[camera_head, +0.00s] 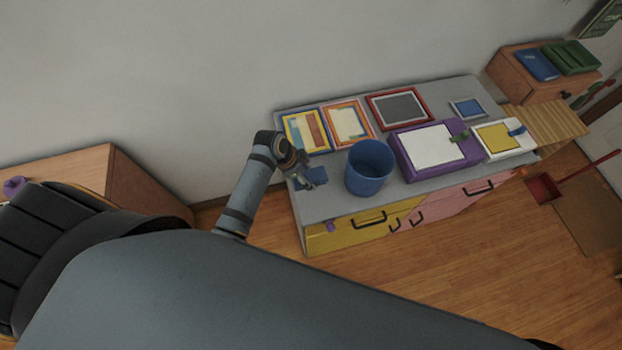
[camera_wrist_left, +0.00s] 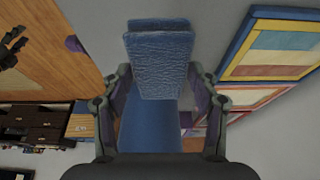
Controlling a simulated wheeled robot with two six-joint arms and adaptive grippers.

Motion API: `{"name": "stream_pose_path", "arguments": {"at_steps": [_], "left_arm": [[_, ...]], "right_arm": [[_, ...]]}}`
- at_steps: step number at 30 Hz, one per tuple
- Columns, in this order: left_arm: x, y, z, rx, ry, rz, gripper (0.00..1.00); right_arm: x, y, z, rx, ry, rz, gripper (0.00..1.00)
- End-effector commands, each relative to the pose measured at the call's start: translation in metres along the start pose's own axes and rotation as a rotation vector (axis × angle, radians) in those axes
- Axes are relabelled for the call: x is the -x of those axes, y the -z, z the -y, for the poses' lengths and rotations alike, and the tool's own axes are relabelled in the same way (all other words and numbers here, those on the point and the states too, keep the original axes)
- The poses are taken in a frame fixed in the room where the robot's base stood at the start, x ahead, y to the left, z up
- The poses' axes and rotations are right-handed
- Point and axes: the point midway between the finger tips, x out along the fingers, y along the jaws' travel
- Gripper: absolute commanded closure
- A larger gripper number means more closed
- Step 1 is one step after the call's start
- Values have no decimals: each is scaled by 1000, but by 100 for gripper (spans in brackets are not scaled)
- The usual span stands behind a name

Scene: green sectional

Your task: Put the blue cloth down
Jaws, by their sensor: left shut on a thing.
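My left gripper (camera_head: 306,180) is over the left end of the grey-topped cabinet, left of the blue bucket. It is shut on the blue cloth (camera_head: 317,175), which shows as a small dark blue patch beside the fingers. In the left wrist view the cloth (camera_wrist_left: 160,62) is a folded, textured blue block between the two fingers (camera_wrist_left: 163,100). In the head view the gripper partly hides the cloth, and I cannot tell whether it touches the cabinet top. My right gripper is not recognisable in either view.
The blue bucket (camera_head: 369,170) stands close right of the gripper. Picture frames (camera_head: 304,135) lie behind it on the grey cabinet top (camera_head: 330,205). A purple-edged tray (camera_head: 398,152) is farther right. Bare top shows at the front left. A wooden cabinet (camera_head: 70,165) stands at left.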

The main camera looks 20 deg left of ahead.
Motion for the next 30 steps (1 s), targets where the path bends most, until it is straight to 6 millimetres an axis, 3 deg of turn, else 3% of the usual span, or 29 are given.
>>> {"name": "stream_pose_path", "arguments": {"at_steps": [9,15,26,27,30], "left_arm": [[-22,7,-1,1,0,-1,66],[-49,-5,-1,1,2,0,66],[-53,-7,-1,2,2,0,66],[-52,-7,-1,2,2,0,34],[-52,-7,-1,2,2,0,21]], "right_arm": [[2,0,0,0,0,-1,60],[2,0,-2,1,-2,-1,60],[0,1,-4,2,-5,-2,60],[1,1,-4,2,-5,-2,60],[1,1,-4,2,-5,-2,60]]}}
